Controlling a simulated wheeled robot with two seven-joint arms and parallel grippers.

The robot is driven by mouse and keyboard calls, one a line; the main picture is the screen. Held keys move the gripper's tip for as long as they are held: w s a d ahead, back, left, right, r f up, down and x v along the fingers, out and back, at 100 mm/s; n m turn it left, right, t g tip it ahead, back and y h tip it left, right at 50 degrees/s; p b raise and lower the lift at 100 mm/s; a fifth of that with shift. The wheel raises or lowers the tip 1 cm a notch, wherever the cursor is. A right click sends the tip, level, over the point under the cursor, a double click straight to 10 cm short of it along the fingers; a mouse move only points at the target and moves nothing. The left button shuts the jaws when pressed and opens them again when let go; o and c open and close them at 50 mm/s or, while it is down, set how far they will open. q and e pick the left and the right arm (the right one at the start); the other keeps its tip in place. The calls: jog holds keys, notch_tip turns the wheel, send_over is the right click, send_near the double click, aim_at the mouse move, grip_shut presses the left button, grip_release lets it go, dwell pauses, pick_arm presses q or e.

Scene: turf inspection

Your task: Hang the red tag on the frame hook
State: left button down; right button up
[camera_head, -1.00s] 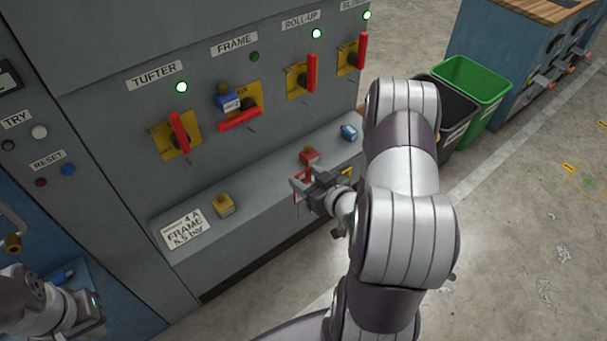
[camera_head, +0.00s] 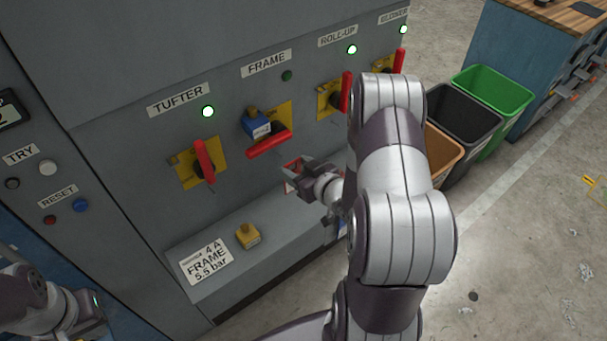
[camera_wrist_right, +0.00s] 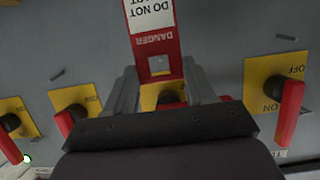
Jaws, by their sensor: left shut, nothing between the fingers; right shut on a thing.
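My right gripper (camera_head: 292,178) is shut on the red tag (camera_head: 291,168), which is held up in front of the panel below the FRAME switch (camera_head: 270,140). In the right wrist view the red tag (camera_wrist_right: 158,48) stands between the fingers, upside down, with its white "DO NOT" part at the top and a hole near the fingers. The FRAME switch has its red handle near level and a blue padlock (camera_head: 257,125) on it. The frame hook is not clear; the tag may cover it in the wrist view. My left gripper (camera_head: 92,310) is shut and empty at lower left.
The TUFTER switch (camera_head: 197,165) and ROLL-UP switch (camera_head: 329,99) flank FRAME, their handles upright. A yellow padlock (camera_head: 247,236) and a white card (camera_head: 207,262) are on the ledge. Brown (camera_head: 443,153), black (camera_head: 462,118) and green (camera_head: 493,93) bins stand right of the cabinet.

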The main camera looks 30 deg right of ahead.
aim_at(281, 156)
jog(key=shift+w+a+f+b, duration=0.1)
jog(key=shift+w+b, duration=0.2)
jog(key=shift+w, duration=0.9)
jog(key=shift+w+a+f+b, duration=0.1)
jog(key=shift+w+b, duration=0.2)
jog(key=shift+w, duration=0.85)
jog(key=shift+b+x, duration=0.35)
jog(key=shift+x, duration=0.4)
jog(key=shift+f, duration=0.1)
jog(key=o, duration=1.1)
jog(key=shift+s, duration=0.1)
